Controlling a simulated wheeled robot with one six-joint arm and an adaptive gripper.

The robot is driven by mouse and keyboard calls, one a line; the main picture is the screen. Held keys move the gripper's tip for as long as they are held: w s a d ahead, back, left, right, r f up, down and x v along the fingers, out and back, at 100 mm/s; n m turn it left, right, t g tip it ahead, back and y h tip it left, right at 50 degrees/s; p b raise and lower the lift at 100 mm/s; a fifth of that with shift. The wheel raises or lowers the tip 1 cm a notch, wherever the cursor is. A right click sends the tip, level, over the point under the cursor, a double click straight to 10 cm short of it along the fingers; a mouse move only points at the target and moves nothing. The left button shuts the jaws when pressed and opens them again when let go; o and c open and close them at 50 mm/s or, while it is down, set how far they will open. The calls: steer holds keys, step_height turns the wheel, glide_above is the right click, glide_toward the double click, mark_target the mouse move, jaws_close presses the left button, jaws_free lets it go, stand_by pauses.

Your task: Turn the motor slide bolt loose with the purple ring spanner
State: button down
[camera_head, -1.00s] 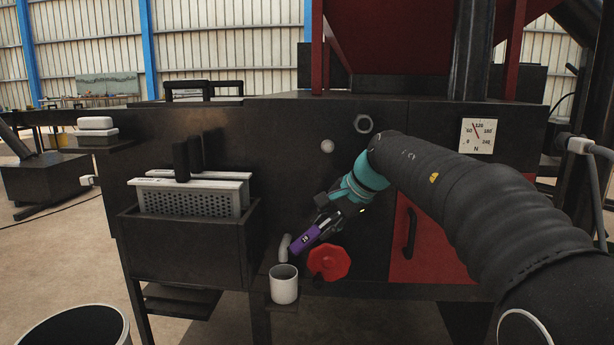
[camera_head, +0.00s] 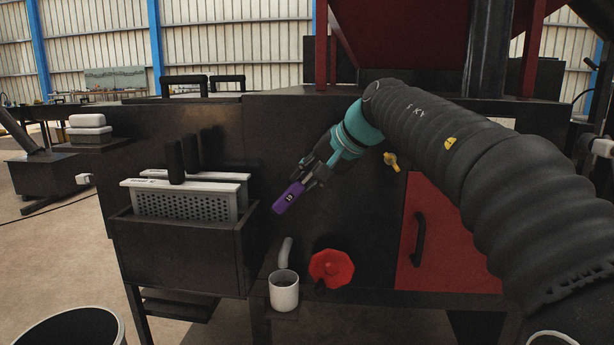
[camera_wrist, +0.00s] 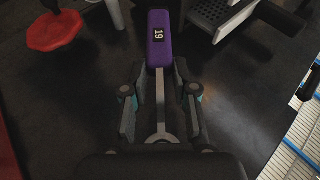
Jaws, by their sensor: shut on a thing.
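The purple ring spanner has a purple end marked 19 (camera_head: 289,197). My gripper (camera_head: 312,174) is shut on it and holds it in front of the dark machine panel, tilted with the purple end down and left. In the wrist view the spanner (camera_wrist: 159,42) runs between the fingers (camera_wrist: 160,88). Its grey shank and a ring show there, the ring close to the gripper's palm. I cannot make out the motor slide bolt. The large hex nut seen earlier on the panel is now hidden behind my arm.
A red handwheel (camera_head: 331,267), a white cup (camera_head: 284,290) and a grey bent pipe (camera_head: 286,250) are below the gripper. A bin with perforated plates (camera_head: 185,205) stands left.

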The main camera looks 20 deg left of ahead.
mark_target(302, 152)
steer(key=w, duration=0.3)
steer(key=shift+w+a, duration=0.1)
steer(key=shift+a, duration=0.25)
steer(key=r+y+b, duration=0.1)
steer(key=y+b, duration=0.1)
steer(key=b, duration=0.2)
steer(key=a+r+m+y+b, duration=0.1)
steer(key=y+b, duration=0.2)
steer(key=b, duration=0.1)
steer(key=a+r+m+y+b, duration=0.1)
steer(key=r+y+b, duration=0.1)
steer(key=b, duration=0.1)
steer(key=shift+y+b, duration=0.4)
steer(key=shift+f, duration=0.1)
steer(key=shift+w+a, duration=0.25)
steer(key=shift+w, duration=0.75)
stand_by(1.8)
steer(key=shift+p, duration=0.7)
